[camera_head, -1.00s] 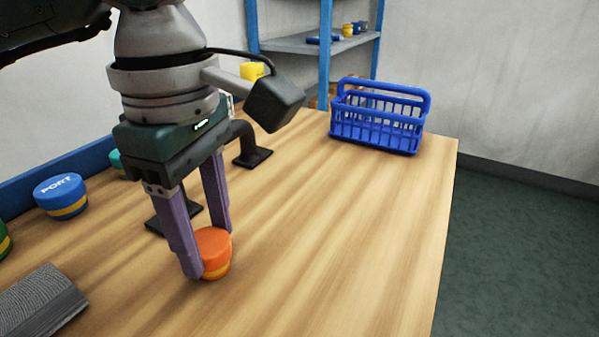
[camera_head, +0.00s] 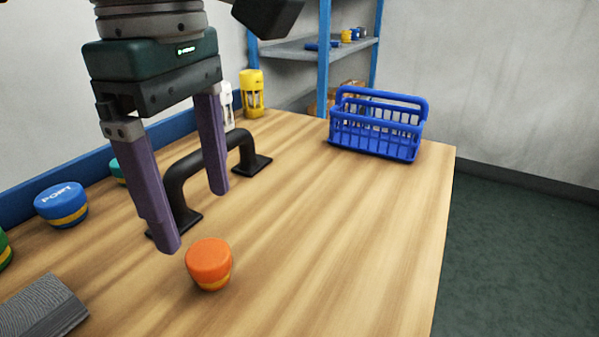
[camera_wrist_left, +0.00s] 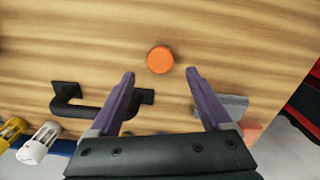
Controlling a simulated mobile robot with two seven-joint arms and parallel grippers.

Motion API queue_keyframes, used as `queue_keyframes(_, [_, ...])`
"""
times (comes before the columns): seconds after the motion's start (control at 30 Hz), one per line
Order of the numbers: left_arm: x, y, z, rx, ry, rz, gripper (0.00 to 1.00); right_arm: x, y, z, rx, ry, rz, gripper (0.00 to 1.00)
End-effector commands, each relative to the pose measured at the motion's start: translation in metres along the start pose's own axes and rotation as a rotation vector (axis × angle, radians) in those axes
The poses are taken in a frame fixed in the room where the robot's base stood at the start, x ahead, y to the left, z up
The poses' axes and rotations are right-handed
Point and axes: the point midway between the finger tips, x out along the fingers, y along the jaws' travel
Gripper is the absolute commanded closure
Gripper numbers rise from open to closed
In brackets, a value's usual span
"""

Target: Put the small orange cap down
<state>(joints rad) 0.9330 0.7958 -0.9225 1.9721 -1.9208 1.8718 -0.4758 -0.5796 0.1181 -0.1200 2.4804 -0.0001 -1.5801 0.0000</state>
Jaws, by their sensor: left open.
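The small orange cap (camera_head: 209,263), with a yellow band at its base, stands upright on the wooden table. It also shows in the left wrist view (camera_wrist_left: 160,59), seen from above, beyond and between my fingertips. My left gripper (camera_head: 198,222) is open and empty, raised above the table and behind the cap, with its purple fingers apart. The fingers also show in the left wrist view (camera_wrist_left: 160,72). Nothing touches the cap. My right gripper is not in view.
A black handle (camera_head: 248,155) is fixed behind the left gripper. Blue cap (camera_head: 62,205), grey ribbed block (camera_head: 42,308) and yellow item (camera_head: 252,94) stand left and back. A blue basket (camera_head: 376,128) is at the back right. The table's right half is clear.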

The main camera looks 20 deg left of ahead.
Motion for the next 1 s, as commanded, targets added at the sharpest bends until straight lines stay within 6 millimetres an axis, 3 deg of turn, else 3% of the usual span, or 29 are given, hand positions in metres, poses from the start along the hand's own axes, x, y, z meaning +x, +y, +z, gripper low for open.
queue_keyframes(0.1, [-0.028,0.001,0.001,0.0,-0.002,0.005,0.18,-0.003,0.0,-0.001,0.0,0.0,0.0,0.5])
queue_keyframes(0.3, [-0.056,0.001,0.0,-0.001,-0.001,0.002,0.18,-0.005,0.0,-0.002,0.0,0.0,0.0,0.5])
queue_keyframes(0.77, [-0.062,-0.002,0.005,0.006,-0.022,-0.007,0.18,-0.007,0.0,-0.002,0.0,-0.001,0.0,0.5])
queue_keyframes(0.87, [-0.064,-0.013,0.037,0.032,-0.155,-0.042,0.18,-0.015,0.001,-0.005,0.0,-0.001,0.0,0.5])
queue_keyframes(0.97, [-0.08,-0.04,0.1,0.057,-0.438,-0.133,0.18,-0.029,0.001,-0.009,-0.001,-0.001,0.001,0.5])
queue_keyframes(1.0, [-0.094,-0.055,0.13,0.051,-0.587,-0.189,0.18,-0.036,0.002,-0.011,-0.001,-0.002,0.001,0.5])
